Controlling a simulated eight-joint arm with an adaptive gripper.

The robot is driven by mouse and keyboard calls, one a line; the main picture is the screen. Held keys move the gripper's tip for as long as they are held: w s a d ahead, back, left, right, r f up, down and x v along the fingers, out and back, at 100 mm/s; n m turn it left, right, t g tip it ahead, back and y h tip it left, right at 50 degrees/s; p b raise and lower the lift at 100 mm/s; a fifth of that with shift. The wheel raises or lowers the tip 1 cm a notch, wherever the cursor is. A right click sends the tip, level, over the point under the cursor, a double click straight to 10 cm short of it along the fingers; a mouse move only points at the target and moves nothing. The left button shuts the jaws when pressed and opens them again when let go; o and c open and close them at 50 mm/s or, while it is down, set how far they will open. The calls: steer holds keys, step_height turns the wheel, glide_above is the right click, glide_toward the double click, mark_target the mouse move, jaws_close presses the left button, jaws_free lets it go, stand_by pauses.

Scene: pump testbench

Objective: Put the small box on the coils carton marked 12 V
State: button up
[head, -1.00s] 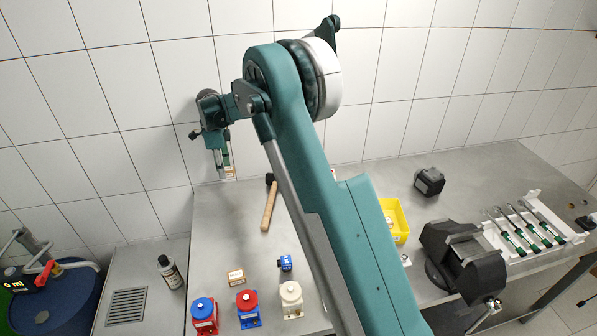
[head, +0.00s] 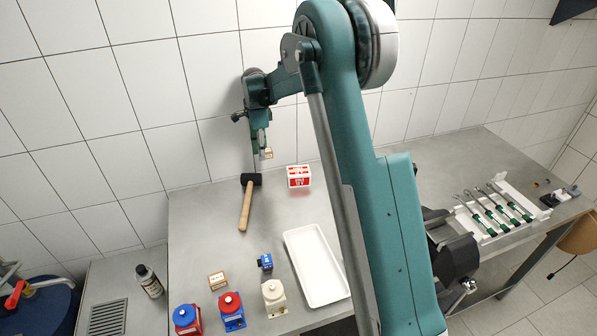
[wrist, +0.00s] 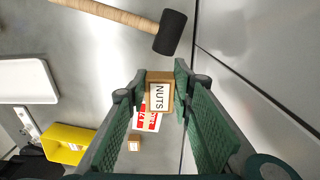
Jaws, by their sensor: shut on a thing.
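My gripper (wrist: 160,88) is shut on a small brown box (wrist: 160,92) with a white label reading NUTS. In the head view my gripper (head: 263,148) and the small box (head: 267,154) hang near the back wall, above the table. A red and white carton (head: 299,177) stands on the table at the back, below and right of the held box. It also shows in the wrist view (wrist: 148,122), partly hidden behind the box and fingers. Its print is too small to read, so I cannot tell whether it says 12 V.
A mallet (head: 245,204) lies left of the carton. A white tray (head: 316,268), a small labelled box (head: 217,281) and several coloured pump parts stand nearer. My arm hides the table's middle.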

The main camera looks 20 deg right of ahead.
steer(key=s+d+r, duration=0.1)
steer(key=d, duration=0.5)
steer(key=s+d+r, duration=0.1)
steer(key=s+d, duration=0.1)
steer(key=d, duration=0.5)
steer(key=shift+s, duration=0.25)
glide_above(294, 171)
steer(key=shift+s+d+f, duration=0.1)
steer(key=shift+f, duration=2.95)
steer(key=shift+f, duration=0.1)
steer(key=shift+f, duration=1.75)
steer(key=shift+f, duration=0.15)
steer(key=o, duration=0.9)
